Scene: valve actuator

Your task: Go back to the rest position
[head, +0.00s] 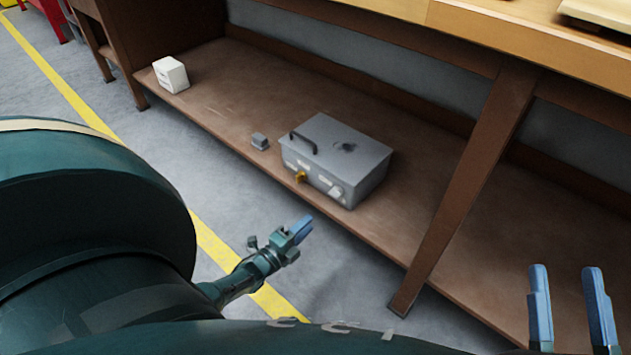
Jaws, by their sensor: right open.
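My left gripper (302,229) is at the lower middle of the head view, over the grey floor in front of the low shelf. Its blue fingertips are seen nearly edge-on, so I cannot tell whether it is open or shut. My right gripper (568,290) is at the lower right, its two blue fingers upright and apart, with nothing between them. A grey metal box (338,150) with a dark handle on top, a yellow knob (300,176) and a pale fitting on its front stands on the shelf. Both grippers are apart from it.
The brown low shelf (225,120) also carries a small grey block (259,141) and a white box (171,74). A slanted wooden leg (468,190) rises at the right to the workbench top (500,35). A yellow line (70,95) runs along the open floor at left.

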